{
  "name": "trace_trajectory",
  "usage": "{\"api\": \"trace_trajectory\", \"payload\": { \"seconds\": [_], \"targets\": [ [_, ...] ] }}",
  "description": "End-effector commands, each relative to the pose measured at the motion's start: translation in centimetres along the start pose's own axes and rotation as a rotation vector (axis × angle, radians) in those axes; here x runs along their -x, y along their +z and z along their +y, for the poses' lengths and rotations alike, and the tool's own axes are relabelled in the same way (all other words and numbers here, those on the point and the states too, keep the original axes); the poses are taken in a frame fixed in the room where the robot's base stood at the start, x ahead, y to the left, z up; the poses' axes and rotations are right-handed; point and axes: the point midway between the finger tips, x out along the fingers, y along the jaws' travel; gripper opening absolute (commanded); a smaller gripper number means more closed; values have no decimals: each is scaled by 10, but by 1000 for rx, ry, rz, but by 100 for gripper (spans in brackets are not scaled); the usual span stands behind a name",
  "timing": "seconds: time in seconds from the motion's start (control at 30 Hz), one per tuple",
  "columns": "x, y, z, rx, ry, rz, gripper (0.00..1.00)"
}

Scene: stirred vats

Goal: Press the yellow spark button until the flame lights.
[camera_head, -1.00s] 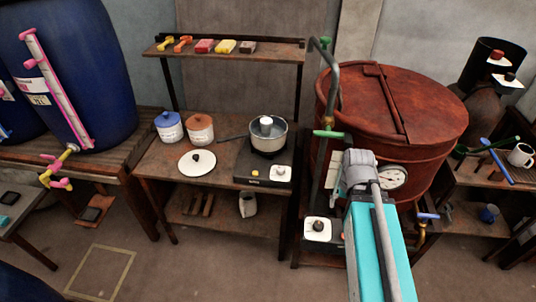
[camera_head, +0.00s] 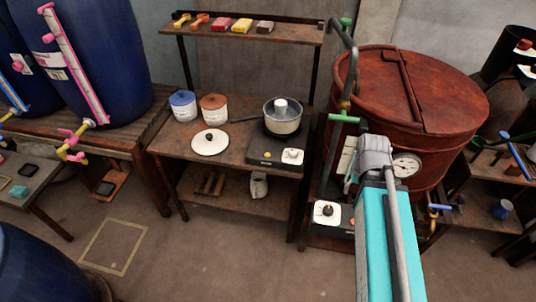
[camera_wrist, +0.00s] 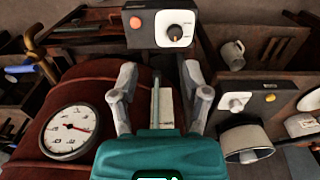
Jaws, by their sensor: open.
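A yellow button (camera_head: 267,154) sits on the front of a dark burner (camera_head: 262,164), beside a white knob panel (camera_head: 292,156). In the wrist view the yellow button (camera_wrist: 270,97) shows at the right, on the dark box with the white knob. A pot (camera_head: 283,115) stands on the burner; no flame is visible. My gripper (camera_wrist: 158,76) is open, with two grey fingers apart and nothing between them. It is in front of the red vat (camera_head: 400,100), right of the burner and apart from the yellow button.
A second dark control box (camera_wrist: 160,24) has an orange button and white knob panel. The vat carries a round gauge (camera_wrist: 70,131) and an upright pipe (camera_head: 350,70). A white lid (camera_head: 210,142) and two jars stand left of the pot. Floor in front is clear.

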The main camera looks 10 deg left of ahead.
Motion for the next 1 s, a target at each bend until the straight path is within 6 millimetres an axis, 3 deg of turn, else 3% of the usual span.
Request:
{"api": "trace_trajectory", "payload": {
  "seconds": [0.03,0.27,1.0],
  "targets": [
    [0,0,0,0,0,0,41],
    [0,0,0,0,0,0,0],
    [0,0,0,0,0,0,0]
  ]
}}
